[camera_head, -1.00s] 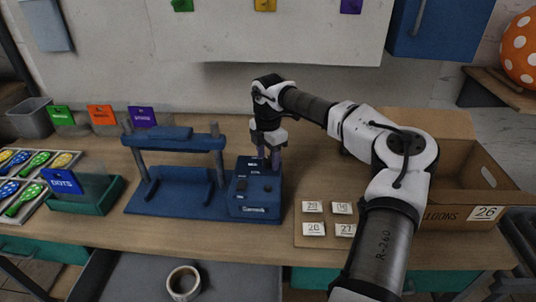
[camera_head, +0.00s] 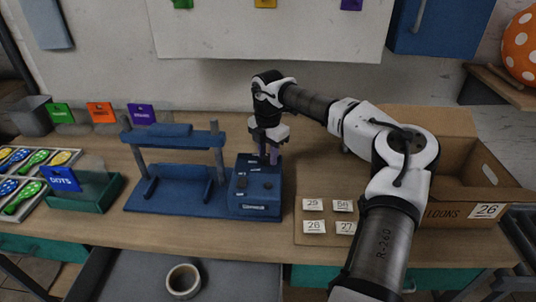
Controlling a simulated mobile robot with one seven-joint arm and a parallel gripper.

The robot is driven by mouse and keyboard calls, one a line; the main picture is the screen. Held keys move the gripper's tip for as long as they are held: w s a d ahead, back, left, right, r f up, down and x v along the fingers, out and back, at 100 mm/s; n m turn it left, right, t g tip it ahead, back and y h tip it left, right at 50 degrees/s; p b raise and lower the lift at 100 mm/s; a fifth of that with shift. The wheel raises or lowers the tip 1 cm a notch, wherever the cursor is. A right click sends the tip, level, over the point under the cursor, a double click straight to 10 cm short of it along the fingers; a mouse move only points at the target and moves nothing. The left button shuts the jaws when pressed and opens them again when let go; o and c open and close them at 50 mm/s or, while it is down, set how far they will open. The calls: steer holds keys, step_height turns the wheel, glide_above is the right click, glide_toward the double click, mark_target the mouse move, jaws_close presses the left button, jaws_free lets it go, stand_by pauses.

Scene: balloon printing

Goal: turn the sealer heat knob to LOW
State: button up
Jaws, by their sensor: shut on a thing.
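The blue sealer (camera_head: 178,197) stands on the workbench, with its control box (camera_head: 256,207) at its right end. Two small dark controls show on the sloped face of the box, a left one (camera_head: 242,182) and a right one (camera_head: 268,186). My gripper (camera_head: 268,160) points down over the back right of the box's top. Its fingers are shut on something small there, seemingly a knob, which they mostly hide. I cannot read the heat marks or the knob's pointer.
Numbered cards (camera_head: 314,226) lie on a board right of the sealer. An open cardboard box (camera_head: 452,216) stands farther right, behind my arm. A green holder (camera_head: 95,196) with a blue DOTS card (camera_head: 62,179) stands left. A tape roll (camera_head: 183,281) lies below the bench front.

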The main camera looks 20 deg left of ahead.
steer(key=n+b, duration=0.1)
steer(key=n, duration=0.2)
steer(key=shift+n, duration=0.3)
steer(key=n, duration=0.3)
steer(key=shift+n, duration=0.3)
steer(key=n, duration=0.6)
steer(key=shift+r+b, duration=0.1)
steer(key=shift+b, duration=0.25)
steer(key=n, duration=0.4)
steer(key=shift+n, duration=2.3)
steer(key=o, duration=1)
steer(key=shift+c, duration=0.2)
